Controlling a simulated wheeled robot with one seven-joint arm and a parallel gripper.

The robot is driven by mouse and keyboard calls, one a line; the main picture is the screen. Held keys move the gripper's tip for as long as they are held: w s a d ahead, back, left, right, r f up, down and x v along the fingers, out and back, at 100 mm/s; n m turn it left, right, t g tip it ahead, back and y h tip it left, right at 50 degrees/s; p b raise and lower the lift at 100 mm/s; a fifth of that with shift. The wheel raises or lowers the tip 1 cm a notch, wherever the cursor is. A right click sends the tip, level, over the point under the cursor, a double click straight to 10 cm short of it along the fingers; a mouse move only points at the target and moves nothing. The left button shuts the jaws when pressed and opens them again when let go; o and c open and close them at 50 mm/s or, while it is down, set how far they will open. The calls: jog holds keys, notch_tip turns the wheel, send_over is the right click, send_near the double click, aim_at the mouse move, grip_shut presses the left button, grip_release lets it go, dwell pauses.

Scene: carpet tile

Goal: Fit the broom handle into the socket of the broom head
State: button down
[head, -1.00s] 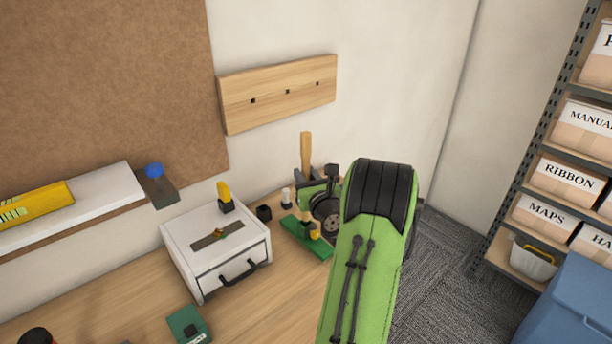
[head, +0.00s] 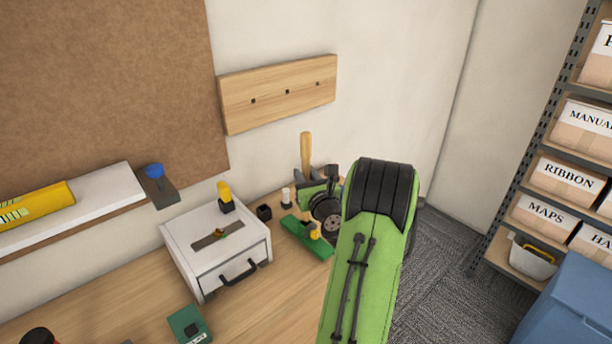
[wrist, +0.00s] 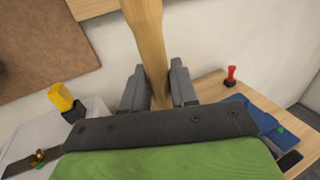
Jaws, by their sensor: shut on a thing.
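My gripper (wrist: 158,88) is shut on a pale wooden stick, which I take for the broom handle (wrist: 145,35). One dark grey finger lies on each side of it. In the wrist view the handle runs up out of the top edge, and its lower end is hidden behind the gripper body. In the head view the handle (head: 306,155) stands nearly upright above the gripper, which is partly hidden by my green arm. I cannot make out the broom head or its socket for certain in either view.
A white drawer box (head: 185,245) with a yellow-topped knob (head: 224,193) stands on the wooden bench (head: 95,285). A green block (head: 302,238) lies near my arm. A peg board (head: 280,92) is on the wall behind. Shelves with boxes (head: 568,178) and a blue bin (head: 575,305) are right.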

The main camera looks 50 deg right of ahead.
jog(key=shift+f+b, duration=2.45)
jog(key=shift+f, duration=0.4)
jog(key=c, duration=0.8)
grip_release()
